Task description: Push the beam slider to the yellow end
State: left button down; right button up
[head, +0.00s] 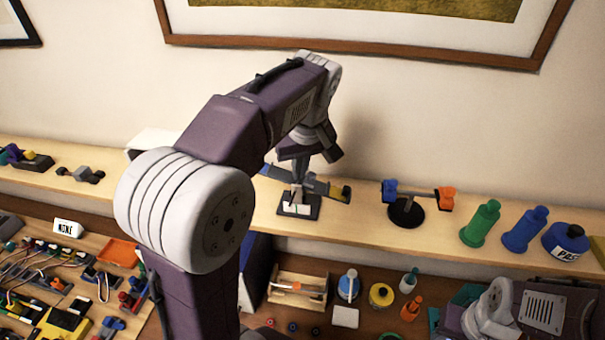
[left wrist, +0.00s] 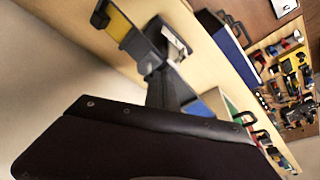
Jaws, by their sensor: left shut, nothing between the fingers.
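The beam (head: 322,187) stands on a small dark base (head: 298,205) on the wooden shelf. Its yellow end (head: 346,194) points right in the head view; a blue end (head: 264,170) shows at the left. In the left wrist view the yellow end (left wrist: 119,24) is at upper left, with a dark grey piece beside it, perhaps the slider (left wrist: 138,46). My left gripper (head: 297,187) is shut and empty, pointing down at the middle of the beam. In the left wrist view its tips (left wrist: 152,62) overlap the beam; I cannot tell whether they touch the slider.
A second stand (head: 407,212) with a blue-and-orange bar is to the right on the shelf. Below is a workbench crowded with wired parts, a wooden tray (head: 297,291) and small bottles. A framed picture hangs behind.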

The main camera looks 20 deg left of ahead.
aim_at(302, 182)
pick_arm(q)
jog(key=shift+w+d+f, duration=0.1)
jog(key=shift+d, duration=0.35)
jog(key=shift+w+d+f, duration=0.1)
jog(key=shift+d, duration=0.3)
dwell(0.4)
jog(key=r+p, duration=0.4)
jog(key=a+r+p, duration=0.1)
jog(key=r+p, duration=0.1)
jog(key=shift+s+r, duration=0.15)
jog(key=shift+r, duration=0.1)
jog(key=shift+f, duration=0.1)
dwell(0.4)
